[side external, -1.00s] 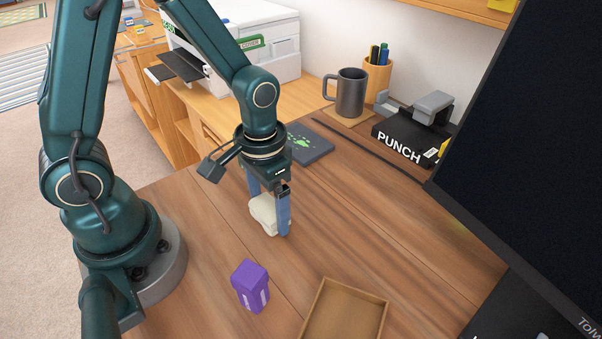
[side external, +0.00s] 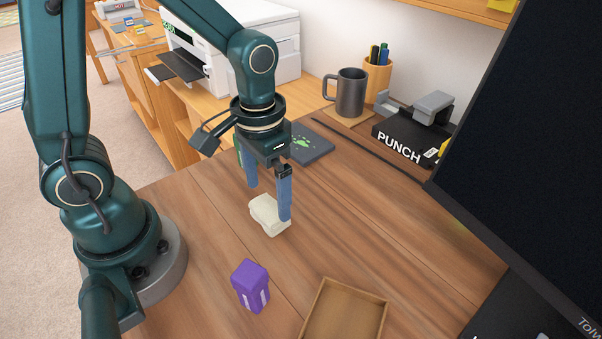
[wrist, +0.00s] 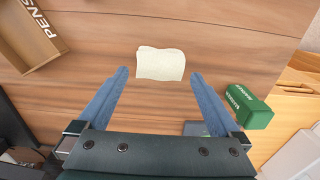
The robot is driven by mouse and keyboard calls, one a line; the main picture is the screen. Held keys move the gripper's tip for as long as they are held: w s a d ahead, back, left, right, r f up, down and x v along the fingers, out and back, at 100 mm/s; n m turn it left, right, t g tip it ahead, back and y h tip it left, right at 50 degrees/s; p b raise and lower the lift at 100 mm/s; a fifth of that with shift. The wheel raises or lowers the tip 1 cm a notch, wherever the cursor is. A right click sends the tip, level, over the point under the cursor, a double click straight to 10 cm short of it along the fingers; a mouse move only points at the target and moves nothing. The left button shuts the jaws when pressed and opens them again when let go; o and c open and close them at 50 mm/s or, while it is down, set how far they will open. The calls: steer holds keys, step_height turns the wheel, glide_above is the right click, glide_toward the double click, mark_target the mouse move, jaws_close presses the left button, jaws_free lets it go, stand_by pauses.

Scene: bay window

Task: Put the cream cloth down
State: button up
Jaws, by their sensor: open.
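The cream cloth (side external: 268,215) lies folded on the wooden desk in the side view. It also shows in the wrist view (wrist: 160,64), just beyond the fingertips and between their lines. My gripper (side external: 268,203) is open, its two blue fingers spread wide and holding nothing. In the side view one finger overlaps the cloth's right edge. In the wrist view the fingertips (wrist: 158,74) stand apart from the cloth on either side.
A purple box (side external: 250,286) and a brown tray (side external: 376,322) are at the front. A mug (side external: 351,92), a black hole punch (side external: 405,140) and a dark pad (side external: 311,146) stand behind. A green box (wrist: 248,107) shows in the wrist view. Bare desk lies right of the cloth.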

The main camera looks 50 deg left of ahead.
steer(key=s+r+t, duration=0.5)
steer(key=r, duration=0.6)
steer(key=shift+s+a+t, duration=0.3)
steer(key=shift+a, duration=0.15)
steer(key=g, duration=0.5)
glide_above(269, 207)
steer(key=f, duration=0.8)
steer(key=shift+w+f, duration=0.25)
steer(key=shift+s+f+g, duration=0.15)
steer(key=shift+f, duration=0.35)
steer(key=shift+s+f+g, duration=0.15)
steer(key=shift+f, duration=2.45)
